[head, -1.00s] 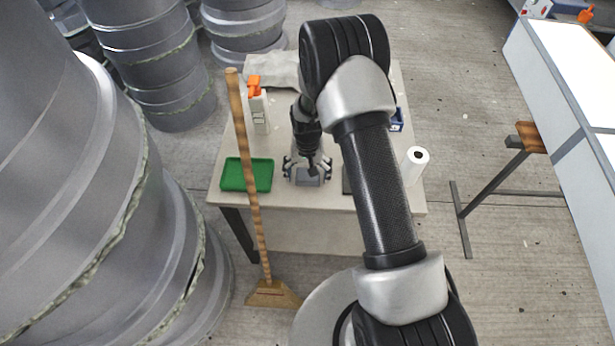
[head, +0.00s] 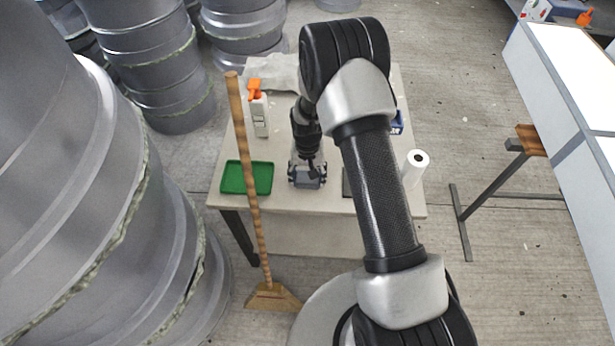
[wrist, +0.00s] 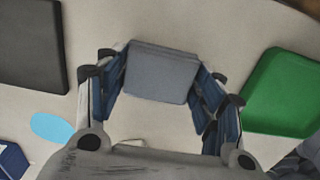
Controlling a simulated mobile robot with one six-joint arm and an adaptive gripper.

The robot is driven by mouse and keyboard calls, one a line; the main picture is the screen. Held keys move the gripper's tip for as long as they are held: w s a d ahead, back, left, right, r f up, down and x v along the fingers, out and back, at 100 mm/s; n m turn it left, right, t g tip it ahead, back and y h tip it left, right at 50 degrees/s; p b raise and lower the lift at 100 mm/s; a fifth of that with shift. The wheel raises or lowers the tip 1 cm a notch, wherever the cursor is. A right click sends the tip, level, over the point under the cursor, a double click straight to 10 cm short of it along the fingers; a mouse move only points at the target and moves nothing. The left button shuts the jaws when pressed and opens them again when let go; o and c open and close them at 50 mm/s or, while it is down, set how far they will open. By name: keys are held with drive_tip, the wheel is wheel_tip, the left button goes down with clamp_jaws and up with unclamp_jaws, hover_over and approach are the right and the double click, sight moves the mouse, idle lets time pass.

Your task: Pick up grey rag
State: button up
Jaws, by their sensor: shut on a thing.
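The grey rag (wrist: 162,74) is a folded, block-like pad in the wrist view, between the two fingers of my gripper (wrist: 160,88). The fingers touch its left and right sides. In the head view my gripper (head: 307,178) is low over the front middle of the table, shut on the rag, with the green tray on its left. The rag is mostly hidden there by the gripper. I cannot tell whether the rag is clear of the table top.
The table (head: 285,222) also bears a green tray (head: 232,178), a spray bottle (head: 260,115), a white roll (head: 416,165), a blue box (head: 397,123) and a dark flat item (wrist: 30,45). A broom (head: 247,150) leans at the table's front left. Large grey moulds (head: 80,190) crowd the left.

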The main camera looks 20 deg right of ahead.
wheel_tip(320, 180, up, 20)
drive_tip(key=p, duration=0.5)
drive_tip(key=shift+f, duration=0.15)
